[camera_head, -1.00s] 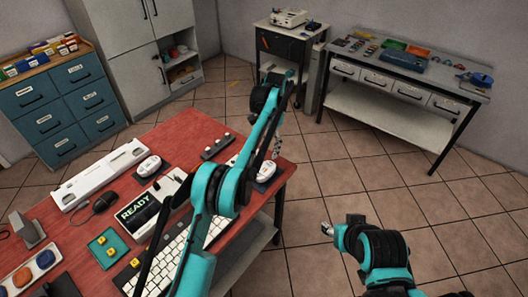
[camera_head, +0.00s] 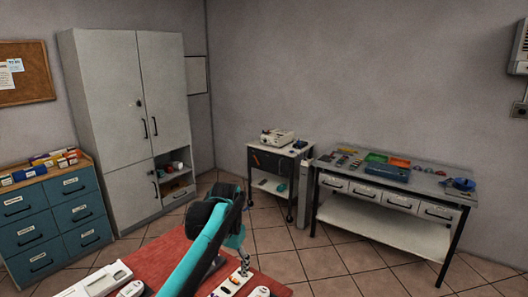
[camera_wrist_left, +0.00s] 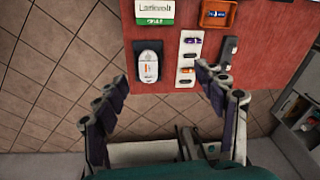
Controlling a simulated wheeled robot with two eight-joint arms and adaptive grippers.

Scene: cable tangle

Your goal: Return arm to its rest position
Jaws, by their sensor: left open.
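My left arm rises from the bottom of the head view, and its gripper (camera_head: 243,264) hangs down over the far right part of the red desk (camera_head: 158,264). In the left wrist view the left gripper (camera_wrist_left: 162,82) has its two fingers spread wide apart, with nothing between them. Beyond the fingertips lie a white mouse on a dark pad (camera_wrist_left: 148,66) and a white strip with several small items (camera_wrist_left: 188,60), both on the desk. The right gripper is not in the head view.
In the wrist view, a green and white box (camera_wrist_left: 154,12) and an orange tray (camera_wrist_left: 218,14) lie on the desk. A grey cabinet (camera_head: 130,110), teal drawers (camera_head: 55,220), a small cart (camera_head: 280,165) and a workbench (camera_head: 390,190) stand along the walls. Tiled floor between is open.

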